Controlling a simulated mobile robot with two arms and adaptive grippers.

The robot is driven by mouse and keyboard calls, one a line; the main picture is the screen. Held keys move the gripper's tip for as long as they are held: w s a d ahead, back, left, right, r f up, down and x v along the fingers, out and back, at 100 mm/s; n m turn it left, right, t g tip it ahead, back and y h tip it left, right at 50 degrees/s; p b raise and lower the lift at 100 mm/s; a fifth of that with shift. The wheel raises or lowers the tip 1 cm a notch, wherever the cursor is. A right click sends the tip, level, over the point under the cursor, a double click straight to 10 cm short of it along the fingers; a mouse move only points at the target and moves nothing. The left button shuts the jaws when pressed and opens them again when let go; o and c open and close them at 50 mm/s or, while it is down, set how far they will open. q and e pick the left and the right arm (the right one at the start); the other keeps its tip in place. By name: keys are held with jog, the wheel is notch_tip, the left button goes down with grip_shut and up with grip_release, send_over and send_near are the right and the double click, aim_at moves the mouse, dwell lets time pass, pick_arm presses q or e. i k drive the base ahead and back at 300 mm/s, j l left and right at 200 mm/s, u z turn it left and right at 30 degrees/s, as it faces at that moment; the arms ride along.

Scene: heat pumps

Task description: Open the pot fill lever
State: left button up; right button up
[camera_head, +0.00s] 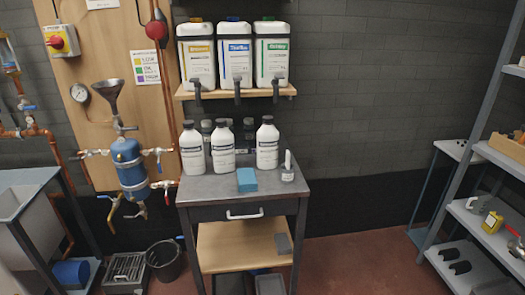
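A blue pot (130,166) is mounted on the wooden board at the left, with a grey funnel (108,95) above it. Between them is a small valve with a pale lever (127,128) that looks roughly level; it is too small to tell its exact setting. More small valves with levers sit on the pipes left, right and below the pot, some with yellowish handles (114,208). Neither of my grippers is in view.
A dark metal table (225,187) with white bottles (193,150) and a blue block (247,180) stands right of the pot. A black bucket (164,261) and a grey crate (125,272) are on the floor below. Open floor (350,265) lies right of the table, before a shelf rack.

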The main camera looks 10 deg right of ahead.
aim_at(116, 127)
jog(key=i+j+u, duration=0.1)
jog(key=j, duration=0.35)
jog(key=i+j+u, duration=0.1)
jog(key=i+j, duration=0.25)
jog(key=i+j+u, duration=0.1)
jog(key=j, duration=0.35)
jog(key=i, duration=0.1)
